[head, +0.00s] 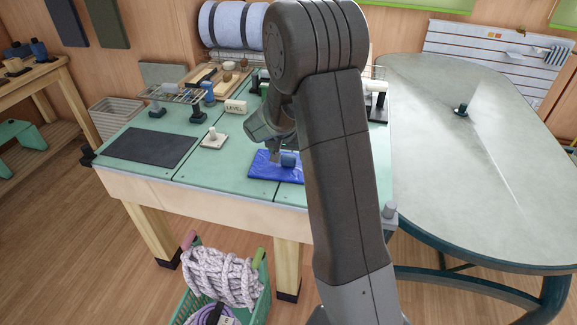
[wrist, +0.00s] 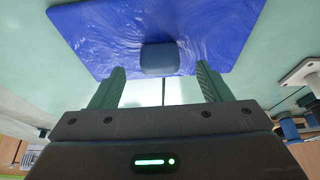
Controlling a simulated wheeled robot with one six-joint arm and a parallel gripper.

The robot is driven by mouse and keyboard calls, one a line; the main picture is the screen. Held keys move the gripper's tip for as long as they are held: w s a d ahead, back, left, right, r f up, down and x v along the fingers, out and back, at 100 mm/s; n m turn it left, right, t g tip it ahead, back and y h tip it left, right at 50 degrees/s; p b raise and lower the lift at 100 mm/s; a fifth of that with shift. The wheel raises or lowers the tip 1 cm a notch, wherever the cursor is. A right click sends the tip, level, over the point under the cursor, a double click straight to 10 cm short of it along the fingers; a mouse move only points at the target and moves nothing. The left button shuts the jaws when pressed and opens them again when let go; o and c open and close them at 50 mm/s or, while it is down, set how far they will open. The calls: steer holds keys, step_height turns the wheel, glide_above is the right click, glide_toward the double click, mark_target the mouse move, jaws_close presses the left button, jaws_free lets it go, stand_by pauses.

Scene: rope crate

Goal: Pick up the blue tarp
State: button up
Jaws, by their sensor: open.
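The blue tarp (head: 262,167) lies folded flat on the green worktable, near its front edge, with a darker blue rounded block or knob (head: 289,160) on it. My arm hides the tarp's right part in the head view. In the wrist view the tarp (wrist: 105,35) fills the top, and the dark blue knob (wrist: 159,58) sits between and just beyond my fingertips. My gripper (wrist: 162,78) is open and empty, its two green fingers on either side of the knob's near end. I cannot tell whether they touch the tarp.
A green crate (head: 262,292) with rope (head: 222,275) stands on the floor in front. A grey oval table (head: 470,190) is at right.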

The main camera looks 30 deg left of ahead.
mark_target(288, 156)
steer(key=shift+w+p+x, duration=0.2)
steer(key=shift+p+x, duration=0.1)
steer(key=shift+x, duration=1.85)
steer(key=shift+a+r, duration=0.1)
steer(key=shift+r, duration=0.05)
steer(key=c, duration=1.3)
